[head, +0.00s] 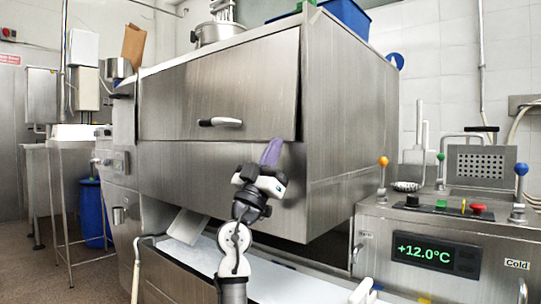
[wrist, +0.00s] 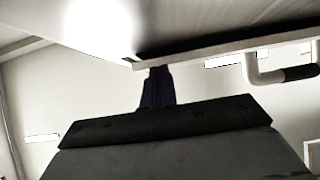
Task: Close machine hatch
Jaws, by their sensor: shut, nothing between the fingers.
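The machine hatch (head: 225,85) is a broad brushed-steel panel on the upper front of the big steel machine (head: 350,110). A dark gap shows along its right edge, so it looks slightly ajar. Its handle (head: 220,122) sits low on the panel. My gripper (head: 270,152) points up just below the hatch's lower right part, right of the handle. Its purple fingers are shut and empty. In the wrist view the fingers (wrist: 157,88) reach up to the hatch's lower edge (wrist: 215,45), with the handle (wrist: 285,75) at right. I cannot tell whether they touch the hatch.
A control box (head: 440,225) with coloured knobs and a +12.0°C display stands at right. A chute (head: 187,226) hangs below the machine at left. A steel table (head: 72,140) and a blue bin (head: 93,212) stand far left. Blue containers (head: 345,15) sit on top.

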